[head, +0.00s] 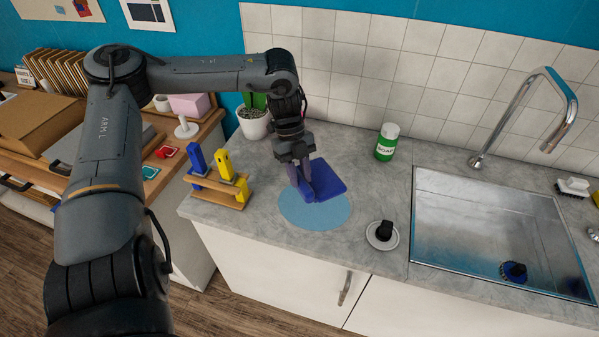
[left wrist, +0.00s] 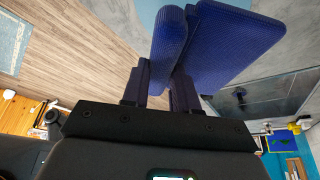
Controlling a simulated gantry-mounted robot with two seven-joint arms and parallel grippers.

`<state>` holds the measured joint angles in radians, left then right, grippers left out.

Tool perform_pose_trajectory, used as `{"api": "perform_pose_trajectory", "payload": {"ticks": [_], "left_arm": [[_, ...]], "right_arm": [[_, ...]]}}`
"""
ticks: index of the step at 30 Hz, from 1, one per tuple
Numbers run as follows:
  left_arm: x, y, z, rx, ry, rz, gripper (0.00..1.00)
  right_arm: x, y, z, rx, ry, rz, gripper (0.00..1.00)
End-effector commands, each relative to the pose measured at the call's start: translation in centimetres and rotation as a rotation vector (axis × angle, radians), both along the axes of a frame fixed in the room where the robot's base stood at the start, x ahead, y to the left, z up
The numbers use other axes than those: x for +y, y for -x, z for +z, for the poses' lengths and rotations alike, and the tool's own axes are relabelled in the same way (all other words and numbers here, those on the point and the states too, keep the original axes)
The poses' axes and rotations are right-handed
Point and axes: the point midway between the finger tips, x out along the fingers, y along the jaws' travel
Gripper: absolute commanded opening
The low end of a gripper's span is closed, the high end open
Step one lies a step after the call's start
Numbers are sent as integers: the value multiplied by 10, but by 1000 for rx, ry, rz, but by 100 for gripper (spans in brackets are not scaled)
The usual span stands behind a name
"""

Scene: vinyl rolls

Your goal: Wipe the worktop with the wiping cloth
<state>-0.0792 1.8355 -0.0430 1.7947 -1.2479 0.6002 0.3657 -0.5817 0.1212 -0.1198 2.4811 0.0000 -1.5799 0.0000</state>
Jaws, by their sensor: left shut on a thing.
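The dark blue wiping cloth (head: 328,184) is in my left gripper (head: 305,177), over the upper right part of a light blue round patch (head: 312,214) on the grey worktop (head: 366,165). The gripper points down and is shut on the cloth. The left wrist view shows the cloth (left wrist: 228,52) as a flat panel and a thick fold by the fingers (left wrist: 165,78). Whether the cloth touches the worktop is hard to tell. My right gripper is out of view.
A yellow-and-blue holder (head: 222,187) stands left of the patch. A plant pot (head: 254,123) is behind it. A green-and-white soap container (head: 387,142) stands at the back. A saucer with a black object (head: 382,236) and the sink (head: 495,235) lie to the right.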

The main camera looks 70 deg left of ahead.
Motion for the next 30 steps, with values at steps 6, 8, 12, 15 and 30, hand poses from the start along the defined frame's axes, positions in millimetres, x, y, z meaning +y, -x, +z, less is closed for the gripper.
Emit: {"api": "perform_pose_trajectory", "payload": {"ticks": [6, 8, 12, 15, 30], "left_arm": [[0, 0, -19, 1, 1, 0, 0], [0, 0, -25, 1, 1, 1, 0], [0, 1, -40, 2, 1, 0, 0], [0, 0, -50, 2, 1, 0, 0], [0, 0, -69, 0, 1, 0, 0]], "right_arm": [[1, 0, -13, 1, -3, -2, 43], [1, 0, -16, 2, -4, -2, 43], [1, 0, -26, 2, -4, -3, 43], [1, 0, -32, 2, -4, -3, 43], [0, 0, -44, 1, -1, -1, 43]]}}
